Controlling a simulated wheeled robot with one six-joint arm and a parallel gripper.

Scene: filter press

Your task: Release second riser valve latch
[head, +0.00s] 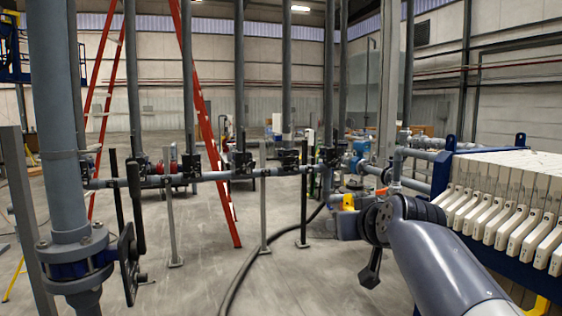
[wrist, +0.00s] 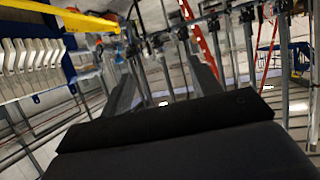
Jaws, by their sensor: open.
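Several grey risers with dark valves stand along a horizontal pipe in the head view. Counted from the left, the second riser (head: 133,80) has a small black valve (head: 141,166) at the pipe; its latch is too small to make out. The nearest riser (head: 55,110) at the left carries a blue-grey flanged valve with an upright black lever (head: 136,220).
A red ladder (head: 206,130) stands among the risers. The filter press with white plates (head: 508,205) is close at the right. Thin upright posts (head: 263,200) and a dark hose (head: 243,270) break up the floor. Grey floor (head: 190,285) is clear in front.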

